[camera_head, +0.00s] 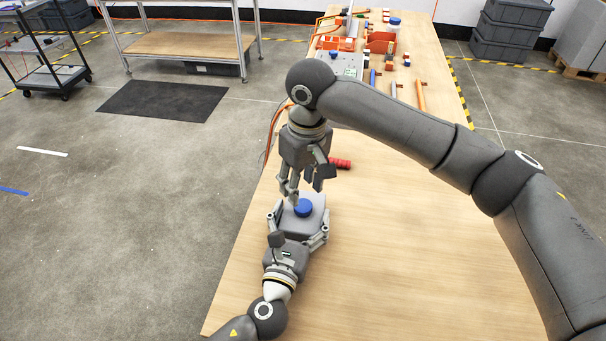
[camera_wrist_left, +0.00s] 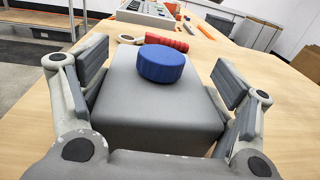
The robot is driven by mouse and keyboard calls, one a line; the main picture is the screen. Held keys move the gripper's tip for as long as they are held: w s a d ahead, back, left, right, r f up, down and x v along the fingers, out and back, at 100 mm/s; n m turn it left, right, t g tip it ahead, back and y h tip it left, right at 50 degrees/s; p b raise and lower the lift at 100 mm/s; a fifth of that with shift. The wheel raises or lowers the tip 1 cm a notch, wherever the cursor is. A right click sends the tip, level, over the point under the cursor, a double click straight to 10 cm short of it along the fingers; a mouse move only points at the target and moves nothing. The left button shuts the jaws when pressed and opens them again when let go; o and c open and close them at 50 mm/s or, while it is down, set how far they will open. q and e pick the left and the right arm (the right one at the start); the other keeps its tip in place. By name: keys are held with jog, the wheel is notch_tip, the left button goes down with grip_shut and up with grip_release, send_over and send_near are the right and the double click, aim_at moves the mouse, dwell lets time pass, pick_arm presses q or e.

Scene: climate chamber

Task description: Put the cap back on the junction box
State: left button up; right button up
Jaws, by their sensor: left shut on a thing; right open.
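The grey junction box (camera_head: 312,221) lies on the wooden table and also fills the middle of the left wrist view (camera_wrist_left: 155,112). The round blue cap (camera_head: 304,207) rests on top of the box, toward its far side in the left wrist view (camera_wrist_left: 161,64). Whether it is fully seated cannot be told. My left gripper (camera_head: 297,228) is shut on the box, with one finger on each side. My right gripper (camera_head: 301,193) is open, pointing down just above the cap. It hides a little of the box's far side, and it is out of the left wrist view.
A red-handled tool (camera_head: 340,163) lies behind the box. A grey panel device (camera_head: 347,66), orange bins (camera_head: 380,42) and several small tools stand at the table's far end. My right arm crosses above the table. The table's right front (camera_head: 420,270) is clear.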

jog(key=n, duration=0.4)
jog(key=shift+r+n, duration=0.1)
jog(key=shift+n, duration=0.3)
jog(key=n, duration=0.4)
jog(key=shift+r+n, duration=0.15)
jog(key=shift+n, duration=0.15)
jog(key=n, duration=0.4)
jog(key=shift+r, duration=0.1)
jog(key=n, duration=0.4)
jog(key=shift+r+n, duration=0.1)
jog(key=shift+n, duration=0.3)
jog(key=n, duration=0.4)
jog(key=shift+r+n+h, duration=0.1)
jog(key=shift+n+h, duration=0.2)
jog(key=n, duration=0.4)
jog(key=shift+r, duration=0.15)
jog(key=n, duration=0.4)
jog(key=shift+d+r+n, duration=0.1)
jog(key=shift+n, duration=0.3)
jog(key=n, duration=0.3)
jog(key=shift+w+r+n, duration=0.1)
jog(key=shift+n, duration=0.2)
